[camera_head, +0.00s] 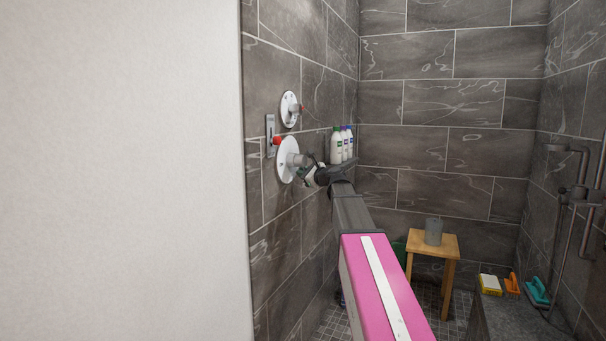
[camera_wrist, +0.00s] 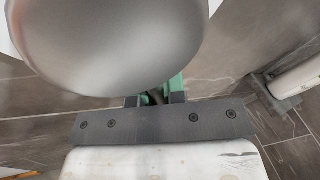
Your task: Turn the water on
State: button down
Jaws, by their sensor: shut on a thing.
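A lower shower valve with a round white plate (camera_head: 287,159) is on the tiled left wall, with a red part at its upper left edge. Its pale metal handle sticks out to the right. My gripper (camera_head: 312,172) is at this handle and shut on it. In the wrist view the rounded grey metal handle (camera_wrist: 115,45) fills the upper left and hides most of my gripper's green fingers (camera_wrist: 155,92). The exact contact is hidden. No running water shows.
A white wall (camera_head: 120,170) fills the left of the head view. Several bottles (camera_head: 341,145) stand behind my gripper. Dark pipes (camera_head: 570,200) run along the right wall, above a yellow sponge (camera_head: 490,284) and brushes (camera_head: 537,291).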

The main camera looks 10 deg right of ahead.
jog(key=m, duration=0.1)
jog(key=s+a+f+m, duration=0.1)
jog(key=shift+s+m+g+h, duration=0.2)
jog(key=shift+m+g+h, duration=0.1)
jog(key=shift+g, duration=0.1)
jog(key=shift+s+a+f+m+g, duration=0.25)
jog(key=shift+s+m, duration=0.1)
jog(key=shift+m, duration=0.15)
jog(key=shift+s+a+f+m+g, duration=0.1)
jog(key=shift+s+m+g, duration=0.2)
jog(key=shift+m, duration=0.2)
jog(key=c, duration=1.2)
grip_release()
send_near(293, 178)
jog(key=v, duration=0.4)
jog(key=shift+s+d, duration=0.1)
jog(key=shift+s, duration=0.3)
